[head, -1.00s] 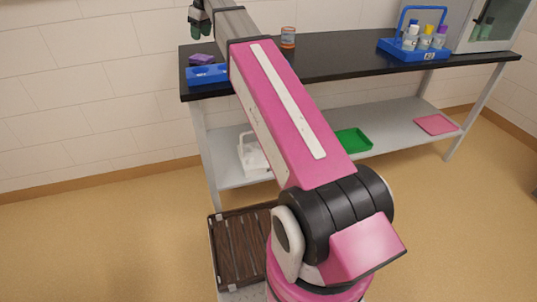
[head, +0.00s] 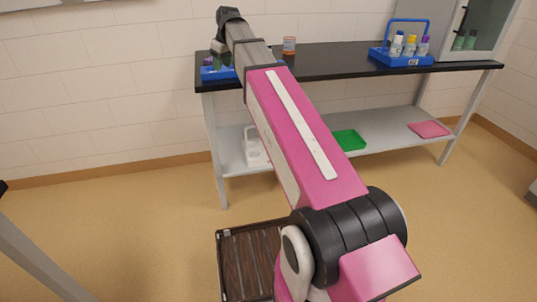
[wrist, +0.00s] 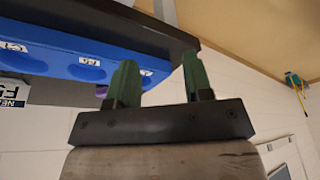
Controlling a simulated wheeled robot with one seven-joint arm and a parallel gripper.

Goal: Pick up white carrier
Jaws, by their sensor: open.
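The white carrier (head: 254,150) stands on the grey lower shelf in the head view, below the left end of the bench. My pink arm hides its right part. It does not show clearly in the wrist view. My gripper has green fingers and is open and empty in the wrist view (wrist: 161,82). In the head view my gripper (head: 220,60) is above the bench's left end, near a blue rack (head: 212,74) and well above the carrier.
The black bench top (head: 340,64) lies above the shelf. A green tray (head: 349,140) and a pink tray (head: 429,129) lie on the shelf. Open floor lies in front.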

